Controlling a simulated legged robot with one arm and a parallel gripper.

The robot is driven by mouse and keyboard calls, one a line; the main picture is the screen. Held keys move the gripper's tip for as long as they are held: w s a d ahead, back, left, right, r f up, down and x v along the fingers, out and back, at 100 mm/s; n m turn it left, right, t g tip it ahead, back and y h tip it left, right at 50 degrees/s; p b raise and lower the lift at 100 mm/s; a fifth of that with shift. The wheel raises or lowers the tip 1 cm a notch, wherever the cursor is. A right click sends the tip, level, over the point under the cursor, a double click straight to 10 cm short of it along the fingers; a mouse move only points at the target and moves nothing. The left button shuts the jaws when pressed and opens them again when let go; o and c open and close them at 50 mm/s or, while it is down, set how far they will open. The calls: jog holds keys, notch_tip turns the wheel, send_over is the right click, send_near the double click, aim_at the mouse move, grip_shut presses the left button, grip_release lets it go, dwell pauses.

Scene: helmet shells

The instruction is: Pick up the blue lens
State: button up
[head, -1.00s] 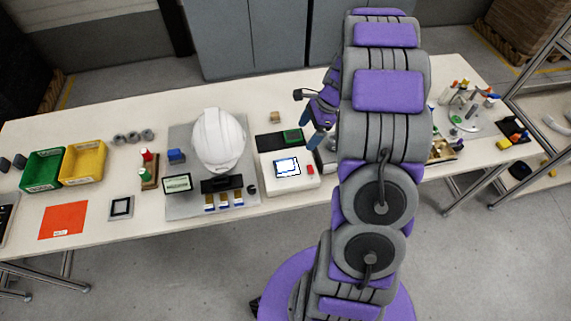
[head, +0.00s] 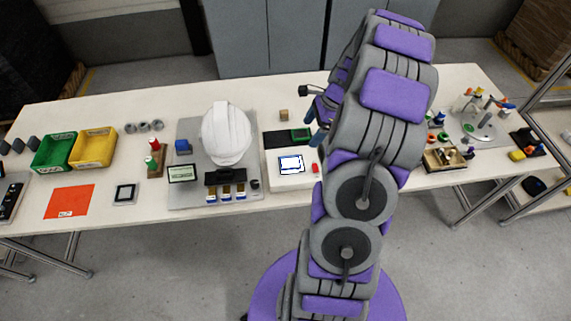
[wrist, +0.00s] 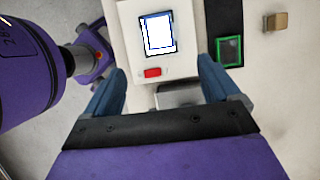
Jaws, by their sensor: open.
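I cannot make out with certainty which thing is the blue lens. A small blue block (head: 183,147) lies on the grey mat beside the white helmet shell (head: 226,133). A wooden box (head: 430,160) at the right holds several small items, too small to tell apart. My gripper (head: 314,124) is above the table, by the right side of a white device. In the wrist view its blue fingers (wrist: 162,66) are apart with nothing held between them. The device's blue-edged screen (wrist: 158,34) and red button (wrist: 152,72) show ahead of and between the fingers.
Green (head: 53,152) and yellow (head: 93,148) bins and an orange sheet (head: 69,202) lie at the left. A wooden holder (head: 157,163) carries red and green pieces. A round grey stand (head: 485,128) and metal frame are at the right. The table front is partly bare.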

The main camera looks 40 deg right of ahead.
jog(key=b, duration=0.2)
send_over(291, 161)
jog(key=s+d, duration=0.1)
jog(key=d, duration=0.1)
notch_tip(291, 161, down, 10)
jog(key=shift+s+d+r, duration=0.1)
jog(key=shift+s+r, duration=0.05)
jog(key=shift+r, duration=0.05)
jog(key=shift+b+x, duration=1.05)
jog(key=shift+x, duration=1.5)
jog(key=shift+s, duration=0.1)
jog(key=shift+c, duration=0.3)
jog(key=c, duration=1.1)
jog(key=shift+r, duration=0.1)
